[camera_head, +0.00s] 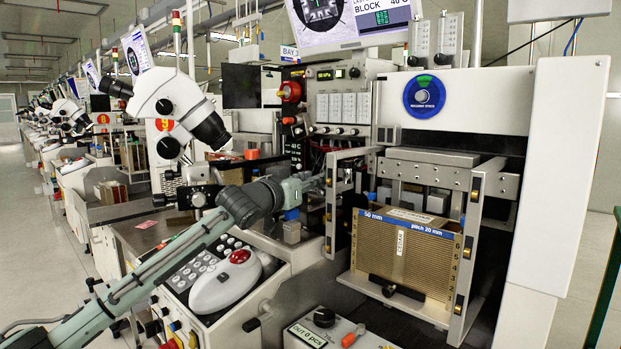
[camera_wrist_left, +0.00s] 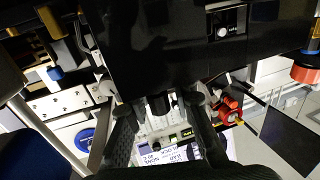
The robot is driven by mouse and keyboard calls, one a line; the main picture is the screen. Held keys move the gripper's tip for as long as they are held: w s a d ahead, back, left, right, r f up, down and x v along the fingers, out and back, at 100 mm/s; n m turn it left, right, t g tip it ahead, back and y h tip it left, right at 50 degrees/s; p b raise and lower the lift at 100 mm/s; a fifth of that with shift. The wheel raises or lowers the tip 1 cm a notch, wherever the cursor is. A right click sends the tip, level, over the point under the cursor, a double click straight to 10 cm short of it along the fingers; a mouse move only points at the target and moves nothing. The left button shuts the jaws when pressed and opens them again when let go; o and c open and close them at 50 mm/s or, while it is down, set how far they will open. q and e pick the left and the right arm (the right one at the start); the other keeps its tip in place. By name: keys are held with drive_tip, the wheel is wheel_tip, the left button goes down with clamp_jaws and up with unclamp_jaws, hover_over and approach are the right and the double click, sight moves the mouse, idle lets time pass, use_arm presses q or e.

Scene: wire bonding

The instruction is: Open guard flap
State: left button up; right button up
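My left gripper (camera_head: 312,183) reaches in from the left in the head view, with its tip beside the left post of the metal frame around the magazine bay. The fingers are small and partly hidden there. In the left wrist view, the dark fingers of my left gripper (camera_wrist_left: 165,112) stand apart, with pale labelled machine parts showing between them. A large glossy black panel (camera_wrist_left: 140,45) fills the upper middle of that view, close to the fingertips; it may be the guard flap, but I cannot tell whether they touch. My right gripper is out of view.
A brown slotted magazine (camera_head: 398,257) stands in the bay. A white console with a red button (camera_head: 239,257) sits below my left arm. A microscope (camera_head: 180,105) stands behind the arm. A red knob (camera_head: 290,91) is on the machine's front.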

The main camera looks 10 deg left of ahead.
use_arm(q)
clamp_jaws()
idle(0.4)
